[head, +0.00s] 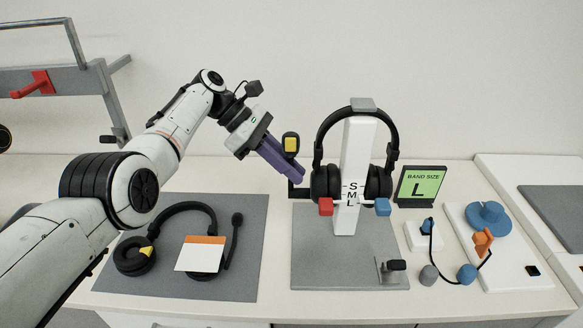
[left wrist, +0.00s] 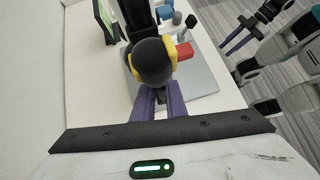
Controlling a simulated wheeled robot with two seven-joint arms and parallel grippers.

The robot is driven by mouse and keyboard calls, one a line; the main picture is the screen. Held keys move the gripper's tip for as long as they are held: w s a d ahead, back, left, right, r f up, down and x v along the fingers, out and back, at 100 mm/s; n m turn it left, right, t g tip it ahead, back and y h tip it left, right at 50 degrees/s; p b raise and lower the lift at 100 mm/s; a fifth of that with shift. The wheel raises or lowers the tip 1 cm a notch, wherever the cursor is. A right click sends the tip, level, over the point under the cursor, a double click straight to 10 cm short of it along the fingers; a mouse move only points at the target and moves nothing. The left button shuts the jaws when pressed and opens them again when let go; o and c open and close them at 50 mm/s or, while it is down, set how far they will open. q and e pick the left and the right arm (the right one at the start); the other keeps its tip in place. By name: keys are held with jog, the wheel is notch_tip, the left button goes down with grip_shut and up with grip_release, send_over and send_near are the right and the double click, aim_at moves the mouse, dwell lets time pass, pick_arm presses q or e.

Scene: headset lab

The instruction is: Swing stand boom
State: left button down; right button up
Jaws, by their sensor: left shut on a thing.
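A black headset (head: 318,150) hangs on a white stand (head: 349,215) marked S, M, L. Its dark boom (head: 300,193) comes out at the left ear cup and turns upward, ending in a black tip with a yellow patch (head: 291,144). My left gripper (head: 299,175), with purple fingers, is at this upright part, shut on the boom. In the left wrist view the black and yellow tip (left wrist: 153,60) stands just beyond the fingertips and hides the grip. My right gripper (left wrist: 236,37) shows at upper right of the left wrist view, fingers apart, empty.
A second headset (head: 189,207) and a white-orange card (head: 201,255) lie on the left grey mat (head: 245,285). A green BAND SIZE L sign (head: 421,184) and blue and orange parts (head: 489,215) are right of the stand. A rack (head: 60,78) stands at upper left.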

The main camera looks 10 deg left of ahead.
pick_arm(q)
jog(key=c, duration=1.8)
grip_release()
jog(key=shift+w, duration=0.1)
jog(key=shift+r, duration=0.15)
jog(key=shift+a+r+p, duration=0.25)
jog(key=shift+p, duration=0.25)
jog(key=p+v, duration=0.1)
jog(key=v, duration=0.8)
jog(key=shift+a+p, duration=0.2)
jog(key=shift+p, duration=0.15)
